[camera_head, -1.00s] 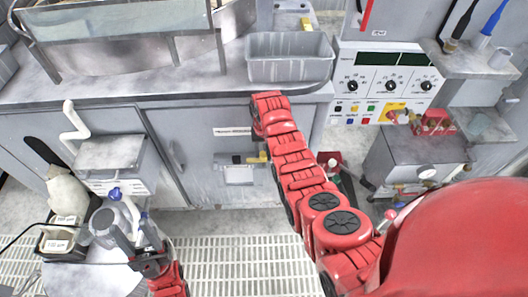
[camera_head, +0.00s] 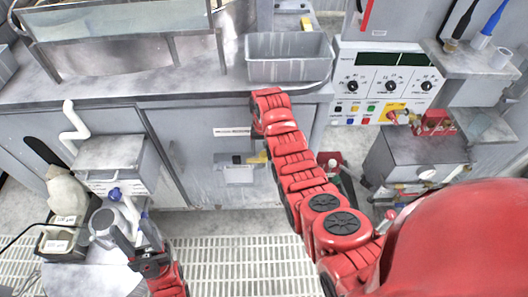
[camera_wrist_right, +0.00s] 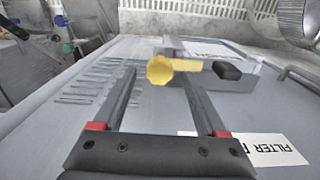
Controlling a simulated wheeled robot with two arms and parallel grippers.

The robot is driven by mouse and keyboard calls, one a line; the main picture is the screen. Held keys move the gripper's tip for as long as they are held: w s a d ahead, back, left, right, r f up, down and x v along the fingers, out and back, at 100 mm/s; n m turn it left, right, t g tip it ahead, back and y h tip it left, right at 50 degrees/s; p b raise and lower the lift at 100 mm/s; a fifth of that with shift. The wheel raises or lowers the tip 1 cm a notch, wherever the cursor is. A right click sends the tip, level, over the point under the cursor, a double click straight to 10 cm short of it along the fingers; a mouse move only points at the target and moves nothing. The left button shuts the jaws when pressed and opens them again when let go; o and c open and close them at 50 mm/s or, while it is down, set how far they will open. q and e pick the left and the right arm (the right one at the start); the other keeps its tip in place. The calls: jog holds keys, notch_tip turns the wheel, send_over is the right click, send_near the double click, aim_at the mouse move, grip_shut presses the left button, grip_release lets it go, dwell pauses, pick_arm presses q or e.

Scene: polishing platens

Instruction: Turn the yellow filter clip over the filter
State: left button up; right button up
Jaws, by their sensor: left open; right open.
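The yellow filter clip (camera_wrist_right: 160,70) shows in the right wrist view as a rounded yellow knob with a short bar to its right. In the head view the clip (camera_head: 258,157) is a small yellow patch on the grey cabinet front, beside my right arm. The grey filter housing (camera_wrist_right: 215,82) carries a white label and a black knob; it also shows in the head view (camera_head: 238,174). My right gripper (camera_wrist_right: 158,78) is open, with the clip seen between and beyond its fingertips; contact cannot be told. In the head view my right arm hides this gripper. My left gripper (camera_head: 134,232) is open and empty.
A metal pot (camera_head: 103,225) and a bottle with a blue top (camera_head: 117,193) stand close to my left gripper. A grey tray (camera_head: 290,68) sits on the counter above my right wrist. A control panel (camera_head: 388,85) is at the right. White floor grating lies below.

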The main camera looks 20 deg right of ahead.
notch_tip(320, 180, up, 4)
jog(key=shift+w+f+b, duration=0.1)
jog(key=shift+f+b, duration=0.1)
jog(key=shift+b, duration=0.15)
notch_tip(320, 180, up, 3)
jog(key=shift+r+p, duration=0.15)
jog(key=shift+p, duration=0.5)
notch_tip(320, 180, up, 9)
jog(key=p, duration=0.8)
send_over(264, 154)
jog(key=shift+r, duration=0.1)
